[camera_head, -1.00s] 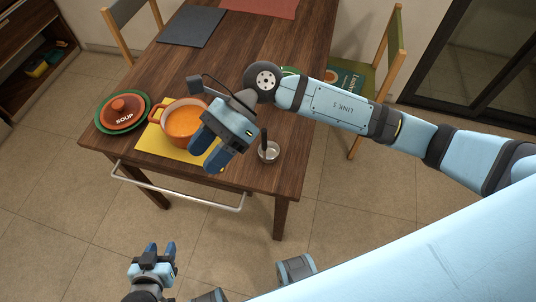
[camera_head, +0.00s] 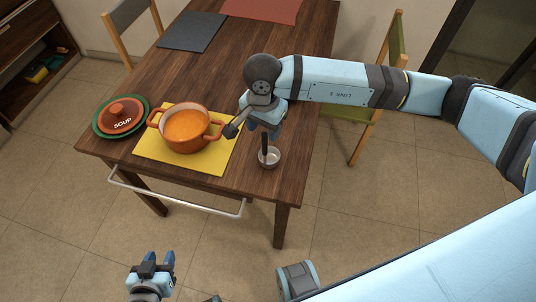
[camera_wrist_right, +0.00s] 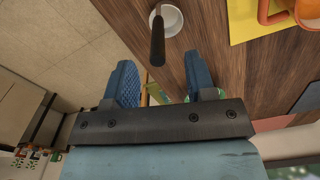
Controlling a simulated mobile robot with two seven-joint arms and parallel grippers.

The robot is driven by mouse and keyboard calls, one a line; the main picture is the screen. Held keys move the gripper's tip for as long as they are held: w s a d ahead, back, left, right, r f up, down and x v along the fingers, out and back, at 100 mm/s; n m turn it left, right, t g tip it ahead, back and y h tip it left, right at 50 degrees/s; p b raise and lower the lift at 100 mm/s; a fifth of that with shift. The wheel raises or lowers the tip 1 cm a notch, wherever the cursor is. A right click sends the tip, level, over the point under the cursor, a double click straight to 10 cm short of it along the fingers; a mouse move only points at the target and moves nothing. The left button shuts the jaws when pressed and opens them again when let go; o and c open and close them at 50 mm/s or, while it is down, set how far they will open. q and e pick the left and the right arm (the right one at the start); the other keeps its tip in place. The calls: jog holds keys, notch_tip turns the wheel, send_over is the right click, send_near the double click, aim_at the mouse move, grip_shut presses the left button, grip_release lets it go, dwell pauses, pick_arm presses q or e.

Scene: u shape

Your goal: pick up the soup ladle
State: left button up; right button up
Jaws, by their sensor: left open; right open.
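The soup ladle (camera_head: 269,157) stands near the front right of the table, its silver bowl down and its dark handle up. In the right wrist view the ladle (camera_wrist_right: 157,42) has its handle pointing toward my fingers. My right gripper (camera_head: 263,128) is open above and just behind the ladle; it is partly hidden by its own wrist. In the wrist view, the right gripper (camera_wrist_right: 160,77) has its fingers wide apart with nothing between them, and the handle end lies just beyond the tips. My left gripper (camera_head: 155,259) is open and empty, low in front of the table.
An orange soup pot (camera_head: 185,127) stands on a yellow mat (camera_head: 205,163) left of the ladle. A metal rail (camera_head: 175,194) runs along the table's front. Chairs stand at the sides.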

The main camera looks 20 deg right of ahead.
aim_at(265, 141)
jog(key=shift+s+f+p, duration=0.1)
jog(key=shift+f+p, duration=0.4)
jog(key=shift+f, duration=2.35)
grip_shut()
